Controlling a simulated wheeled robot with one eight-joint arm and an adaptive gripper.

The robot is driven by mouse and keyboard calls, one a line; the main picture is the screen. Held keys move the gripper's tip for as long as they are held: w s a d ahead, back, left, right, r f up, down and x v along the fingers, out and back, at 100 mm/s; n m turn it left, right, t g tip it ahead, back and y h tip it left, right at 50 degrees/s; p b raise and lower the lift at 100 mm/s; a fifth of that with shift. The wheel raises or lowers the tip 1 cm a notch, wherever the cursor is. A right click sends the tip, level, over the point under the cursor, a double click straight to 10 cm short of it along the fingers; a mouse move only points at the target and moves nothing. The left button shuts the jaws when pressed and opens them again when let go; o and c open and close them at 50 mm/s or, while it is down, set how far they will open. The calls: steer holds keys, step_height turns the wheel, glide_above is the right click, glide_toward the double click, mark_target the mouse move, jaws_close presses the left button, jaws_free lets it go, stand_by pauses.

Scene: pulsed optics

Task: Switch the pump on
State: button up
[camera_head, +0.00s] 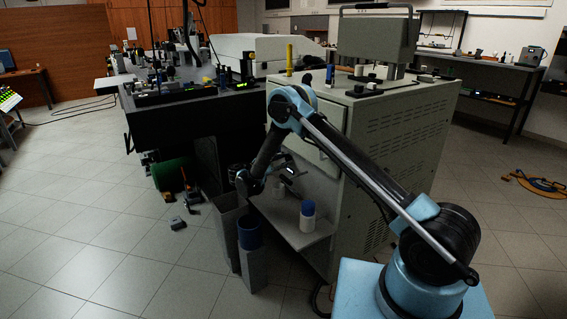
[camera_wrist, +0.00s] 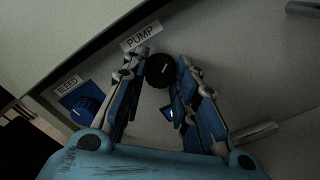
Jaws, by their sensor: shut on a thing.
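The black round pump knob (camera_wrist: 160,70) sits on the grey panel below the PUMP label (camera_wrist: 141,35) in the wrist view. A short pale mark shows on its face. My gripper (camera_wrist: 163,62) is shut on the knob, with one finger on each side of it. In the head view my arm reaches down to the front of the large grey cabinet (camera_head: 400,130). The knob cannot be made out there.
Metal handles (camera_wrist: 254,132) stick out on the right. In the head view, a blue-topped white bottle (camera_head: 307,217) stands on the cabinet's low shelf, and grey bins (camera_head: 228,235) stand beside it.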

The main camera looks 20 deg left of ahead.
steer(key=shift+w+m, duration=0.15)
steer(key=shift+m, duration=0.35)
steer(key=o, duration=1.1)
steer(key=shift+d+f, duration=0.1)
steer(key=v, duration=1.2)
